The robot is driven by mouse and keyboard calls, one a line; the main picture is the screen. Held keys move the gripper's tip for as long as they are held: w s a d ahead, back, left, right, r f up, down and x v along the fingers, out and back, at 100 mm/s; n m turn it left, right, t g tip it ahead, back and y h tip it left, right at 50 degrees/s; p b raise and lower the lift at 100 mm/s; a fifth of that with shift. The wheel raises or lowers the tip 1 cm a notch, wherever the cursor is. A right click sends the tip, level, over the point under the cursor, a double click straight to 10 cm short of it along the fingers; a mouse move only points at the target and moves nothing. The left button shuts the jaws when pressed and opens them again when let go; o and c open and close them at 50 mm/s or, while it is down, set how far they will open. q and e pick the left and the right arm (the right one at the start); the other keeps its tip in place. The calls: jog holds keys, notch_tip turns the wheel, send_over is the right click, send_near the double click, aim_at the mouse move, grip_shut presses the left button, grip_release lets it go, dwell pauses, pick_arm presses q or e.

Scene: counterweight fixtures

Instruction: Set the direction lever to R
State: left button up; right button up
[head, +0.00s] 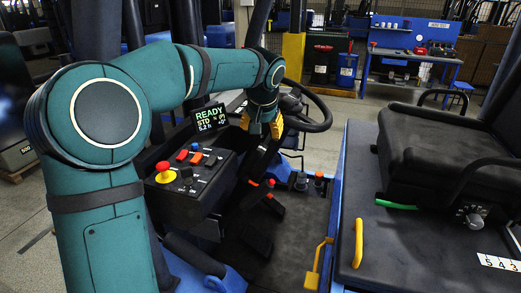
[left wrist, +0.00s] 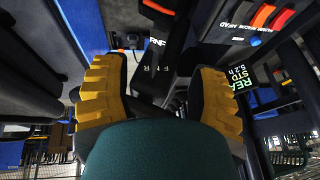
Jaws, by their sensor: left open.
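My left gripper (head: 262,126) is at the steering column, beside the steering wheel (head: 322,122). Its yellow ribbed fingers are apart in the left wrist view (left wrist: 160,98), with no object clearly held between them. Ahead of the fingers is a dark part carrying white F N R letters (left wrist: 154,70), with a larger RNF marking above it. It appears to belong to the direction lever, but I cannot make out the lever's outline or setting. In the head view my arm and gripper hide that area. My right gripper is in neither view.
A display reading READY STD (head: 210,117) stands left of the gripper, above a console with coloured switches and a red-and-yellow button (head: 165,172). A black seat (head: 440,140) is at right. A yellow handle (head: 358,243) stands near the right. Dark floor lies below the wheel.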

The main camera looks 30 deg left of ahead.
aim_at(261, 149)
pick_arm(q)
jog(key=x, duration=1.1)
jog(key=shift+o, duration=0.2)
grip_shut()
